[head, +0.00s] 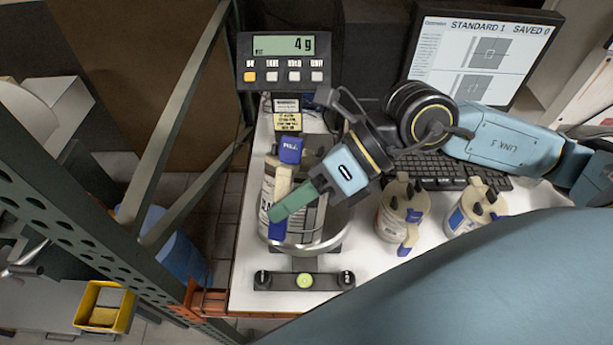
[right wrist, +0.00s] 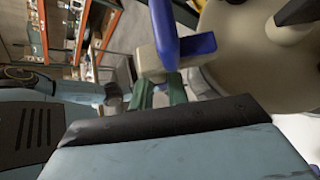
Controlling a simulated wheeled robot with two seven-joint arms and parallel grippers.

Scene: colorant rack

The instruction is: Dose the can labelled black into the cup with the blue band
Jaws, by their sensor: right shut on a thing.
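A white can (head: 266,195) with dark lettering, only partly readable, is at the scale's round metal pan (head: 338,222). It has a beige-and-blue lever (head: 289,150). My right gripper (head: 290,202) reaches across it from the upper right, green fingers closed. In the right wrist view, the fingers (right wrist: 158,92) are shut at the beige-and-blue lever (right wrist: 165,50), beside the can's beige lid (right wrist: 255,55). The can's name cannot be fully read. I cannot make out a cup with a blue band; the arm and can may hide it. My left gripper is not in view.
The scale display (head: 283,45) reads 4 g. Two more lidded cans (head: 390,215) (head: 458,218) stand right of the pan. A keyboard (head: 437,170) and monitor (head: 484,55) are behind. A green metal rack post (head: 90,235) stands left.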

